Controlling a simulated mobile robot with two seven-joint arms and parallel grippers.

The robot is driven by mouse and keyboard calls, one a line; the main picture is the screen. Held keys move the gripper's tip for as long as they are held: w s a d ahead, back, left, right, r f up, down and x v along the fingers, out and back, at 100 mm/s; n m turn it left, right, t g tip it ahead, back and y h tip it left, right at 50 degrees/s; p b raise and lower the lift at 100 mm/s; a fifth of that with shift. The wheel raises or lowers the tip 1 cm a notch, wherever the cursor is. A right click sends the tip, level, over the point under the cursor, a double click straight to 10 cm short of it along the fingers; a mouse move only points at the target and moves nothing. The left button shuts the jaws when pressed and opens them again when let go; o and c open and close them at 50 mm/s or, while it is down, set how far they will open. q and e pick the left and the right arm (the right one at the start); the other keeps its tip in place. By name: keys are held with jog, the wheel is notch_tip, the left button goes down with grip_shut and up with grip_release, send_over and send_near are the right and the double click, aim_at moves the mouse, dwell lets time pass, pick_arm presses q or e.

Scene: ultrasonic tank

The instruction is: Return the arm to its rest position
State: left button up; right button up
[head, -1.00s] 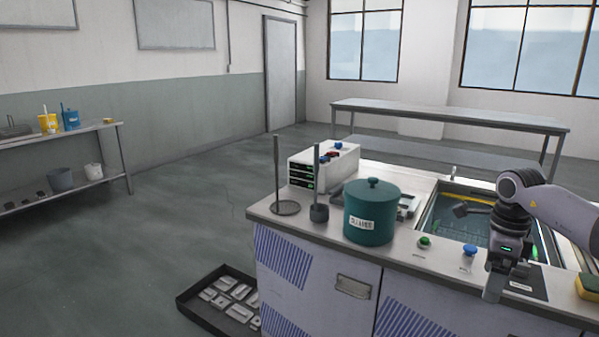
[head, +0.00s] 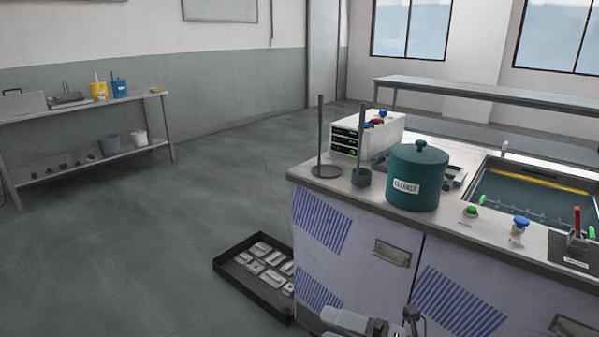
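My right gripper (head: 345,319) shows only in part at the bottom edge of the head view, low in front of the bench cabinet. Its grey finger part points left and the dark wrist is cut off by the frame. I see nothing held in it, but its finger gap cannot be made out. It is well apart from the tank and the controls. My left gripper is out of view. A small red-handled control (head: 577,228) stands on a dark labelled plate at the right of the bench.
The bench holds a teal cleaner pot (head: 418,178), a white instrument box (head: 368,136), two upright rods, green and blue knobs (head: 521,224), and a sunken tank (head: 530,190). A black tray (head: 240,284) of metal parts lies on the floor. The floor at left is clear.

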jog(key=s+d+f+m+t+h+b, duration=0.2)
jog(key=s+d+f+m+h, duration=0.5)
jog(key=f+m, duration=0.65)
jog(key=s+d+f+m+t+h+b, duration=0.1)
jog(key=s+d+f+m+h+b, duration=0.4)
jog(key=m, duration=1.3)
jog(key=s+d+r+h+p, duration=0.1)
jog(key=s+r+p, duration=0.4)
jog(key=p, duration=1.1)
notch_tip(320, 180, up, 3)
jog(key=shift+s+d+f+h, duration=0.1)
jog(key=shift+s+d+h, duration=0.2)
jog(key=shift+h, duration=0.5)
